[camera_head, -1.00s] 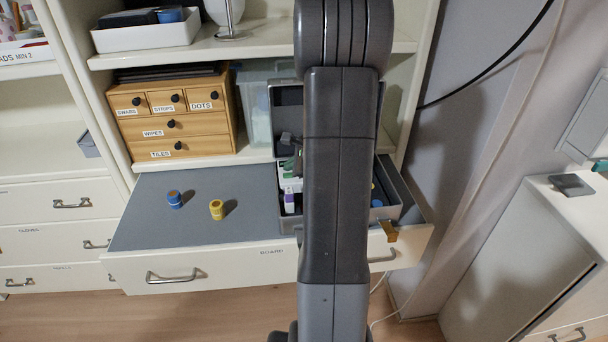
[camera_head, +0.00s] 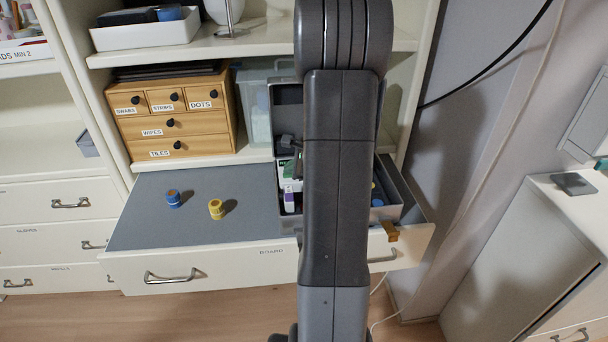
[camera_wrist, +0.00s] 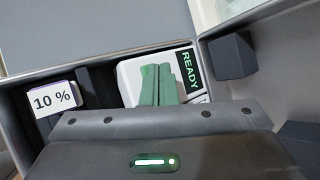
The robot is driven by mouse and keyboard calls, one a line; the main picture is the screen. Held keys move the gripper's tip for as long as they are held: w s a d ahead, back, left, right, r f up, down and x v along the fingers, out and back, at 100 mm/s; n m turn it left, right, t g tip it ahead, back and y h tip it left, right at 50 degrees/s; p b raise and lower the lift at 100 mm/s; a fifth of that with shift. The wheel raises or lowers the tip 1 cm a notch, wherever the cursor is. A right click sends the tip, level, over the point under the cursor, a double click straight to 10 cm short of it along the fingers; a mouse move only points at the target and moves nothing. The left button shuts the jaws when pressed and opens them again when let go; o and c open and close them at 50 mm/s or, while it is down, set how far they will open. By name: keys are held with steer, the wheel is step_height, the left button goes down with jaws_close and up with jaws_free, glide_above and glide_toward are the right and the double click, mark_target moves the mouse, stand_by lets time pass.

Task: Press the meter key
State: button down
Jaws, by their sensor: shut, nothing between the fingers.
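The meter (camera_wrist: 135,72) is a white device with a dark display (camera_wrist: 188,71) reading READY in green, lying in the grey case (camera_wrist: 290,50). My gripper (camera_wrist: 158,70) has green fingers shut together, with nothing between them. In the wrist view they lie over the meter's white face, just left of the display. Whether the tips touch it I cannot tell. No key shows clearly; the fingers hide part of the face. In the head view my arm covers most of the open case (camera_head: 408,208) and the meter.
A white box labelled 10 % (camera_wrist: 55,99) sits left of the meter, and a dark block (camera_wrist: 232,56) right of it. The case stands on the pulled-out board (camera_head: 140,225) with a blue jar (camera_head: 174,199) and a yellow jar (camera_head: 216,209). A wooden drawer box (camera_head: 190,122) stands behind.

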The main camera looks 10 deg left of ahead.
steer(key=shift+r+p, duration=0.6)
steer(key=shift+r, duration=0.05)
step_height(320, 180, up, 6)
steer(key=p, duration=0.5)
